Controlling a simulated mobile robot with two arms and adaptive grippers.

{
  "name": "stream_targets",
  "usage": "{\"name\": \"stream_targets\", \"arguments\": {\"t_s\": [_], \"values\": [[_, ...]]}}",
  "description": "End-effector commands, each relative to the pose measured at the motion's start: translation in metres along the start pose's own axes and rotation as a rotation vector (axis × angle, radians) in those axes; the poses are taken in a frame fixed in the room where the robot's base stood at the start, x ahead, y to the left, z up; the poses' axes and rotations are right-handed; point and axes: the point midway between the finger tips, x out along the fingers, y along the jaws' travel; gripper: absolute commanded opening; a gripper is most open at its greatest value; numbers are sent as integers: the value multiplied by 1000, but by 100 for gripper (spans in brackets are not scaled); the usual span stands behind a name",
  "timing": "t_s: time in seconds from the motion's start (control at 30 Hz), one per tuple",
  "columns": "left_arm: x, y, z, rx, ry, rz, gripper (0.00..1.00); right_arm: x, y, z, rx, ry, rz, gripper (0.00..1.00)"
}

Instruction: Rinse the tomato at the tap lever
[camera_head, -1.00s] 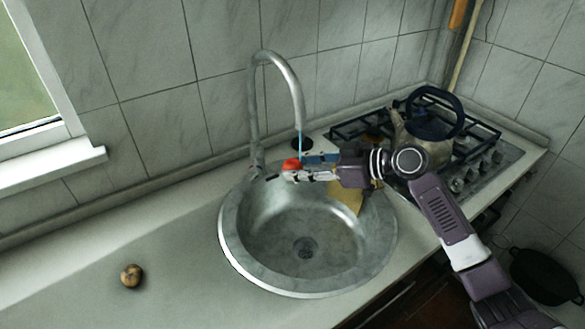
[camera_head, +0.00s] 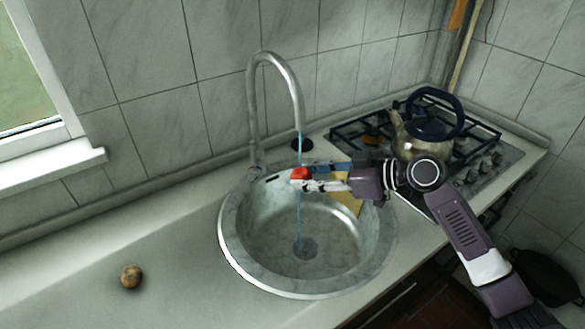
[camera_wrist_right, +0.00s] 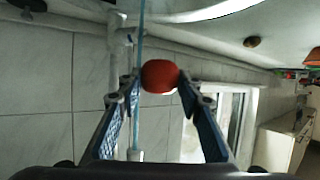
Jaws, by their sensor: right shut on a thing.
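The red tomato (camera_head: 300,173) is held by my right gripper (camera_head: 302,178) above the back of the round metal sink (camera_head: 232,245). In the right wrist view the tomato (camera_wrist_right: 160,77) sits between the two fingertips. The curved tap (camera_head: 279,63) rises behind the sink. A thin blue stream of water (camera_head: 298,215) falls from its spout past the tomato towards the drain. I cannot tell whether the water touches the tomato. The tap lever is hard to make out near the tap's base. My left gripper is not in view.
A brown round thing like a potato or onion (camera_head: 131,276) lies on the counter at the left. A kettle (camera_head: 425,132) stands on the gas stove (camera_head: 490,150) at the right. A yellow cloth or sponge (camera_head: 347,205) shows at the sink's right side. The left counter is otherwise clear.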

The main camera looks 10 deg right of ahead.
Motion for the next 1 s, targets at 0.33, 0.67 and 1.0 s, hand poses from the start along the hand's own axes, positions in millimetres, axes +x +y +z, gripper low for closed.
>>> {"name": "stream_targets", "arguments": {"t_s": [0.33,0.67,1.0], "values": [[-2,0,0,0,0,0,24,-17,-23,7,0,0,-1,8],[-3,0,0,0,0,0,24,-27,-37,10,0,1,-1,8],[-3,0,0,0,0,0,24,-27,-37,10,0,2,-1,8]]}}
